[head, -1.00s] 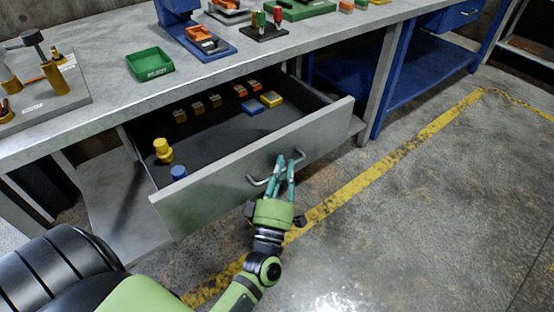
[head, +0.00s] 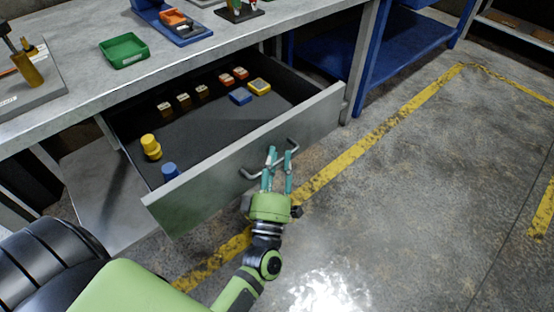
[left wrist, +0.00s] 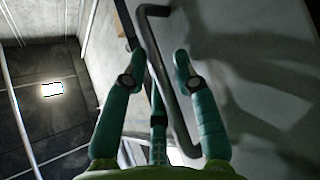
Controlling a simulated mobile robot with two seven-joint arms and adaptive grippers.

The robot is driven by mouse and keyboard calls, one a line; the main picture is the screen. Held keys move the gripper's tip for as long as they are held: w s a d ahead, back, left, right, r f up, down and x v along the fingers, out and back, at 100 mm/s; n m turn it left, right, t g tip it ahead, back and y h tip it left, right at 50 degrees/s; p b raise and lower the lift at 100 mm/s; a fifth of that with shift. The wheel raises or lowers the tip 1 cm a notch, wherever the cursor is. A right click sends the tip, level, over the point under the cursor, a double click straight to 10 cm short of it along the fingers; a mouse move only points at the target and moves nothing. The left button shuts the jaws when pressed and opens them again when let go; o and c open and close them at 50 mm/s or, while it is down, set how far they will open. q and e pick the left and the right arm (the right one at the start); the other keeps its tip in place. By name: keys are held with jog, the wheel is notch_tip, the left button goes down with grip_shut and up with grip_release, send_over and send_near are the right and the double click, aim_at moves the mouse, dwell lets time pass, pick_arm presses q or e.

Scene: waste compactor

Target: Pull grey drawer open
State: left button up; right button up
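The grey drawer (head: 250,155) under the workbench stands well open, and its inside shows. A bent metal bar handle (head: 250,174) is on its front panel; the handle also shows in the left wrist view (left wrist: 152,50). My left gripper (head: 279,160) is at the handle, in front of the panel. Its teal fingers are spread apart, and the bar runs between them in the left wrist view (left wrist: 158,75). I cannot tell whether any finger touches the bar. My right gripper is not in view.
The drawer holds a yellow piece (head: 151,147), a blue piece (head: 170,172) and several small blocks. A green tray (head: 123,50) stands on the grey bench top (head: 75,108). A blue bench (head: 335,50) stands to the right. The floor (head: 400,190) in front is clear.

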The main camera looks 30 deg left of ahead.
pick_arm(q)
jog(key=shift+s, duration=0.1)
jog(key=v, duration=1.2)
